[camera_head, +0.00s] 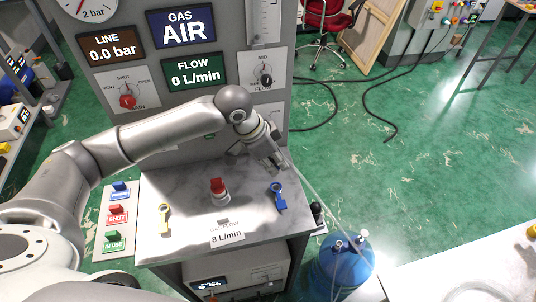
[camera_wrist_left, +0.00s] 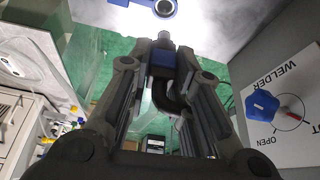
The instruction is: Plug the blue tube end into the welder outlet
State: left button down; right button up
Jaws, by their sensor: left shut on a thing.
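My left gripper (camera_head: 273,158) is shut on the blue tube end, in front of the grey panel's lower right side. In the left wrist view the gripper (camera_wrist_left: 163,62) holds the blue-banded, dark, bent tube end (camera_wrist_left: 163,68) between its fingers. A thin pale tube (camera_head: 315,203) runs from near the gripper down to the right. The welder plate (camera_wrist_left: 288,118) with its blue knob (camera_wrist_left: 262,104) is to the right in the wrist view. I cannot make out the welder outlet's opening. My right gripper is not in view.
Green floor lies open beyond, with black cables.

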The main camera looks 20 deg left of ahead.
pick_arm(q)
jog(key=shift+d+f+m, duration=0.2)
jog(key=shift+m, duration=0.3)
jog(key=shift+w+d+f, duration=0.1)
jog(key=shift+w, duration=0.05)
jog(key=shift+p, duration=0.7)
notch_tip(320, 180, down, 2)
jog(key=shift+f+b, duration=0.1)
jog(key=shift+b, duration=0.35)
jog(key=shift+f+b, duration=0.35)
jog(key=shift+f, duration=0.9)
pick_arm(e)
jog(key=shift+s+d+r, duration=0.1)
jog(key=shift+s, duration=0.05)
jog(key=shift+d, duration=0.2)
pick_arm(q)
jog(key=shift+r, duration=0.1)
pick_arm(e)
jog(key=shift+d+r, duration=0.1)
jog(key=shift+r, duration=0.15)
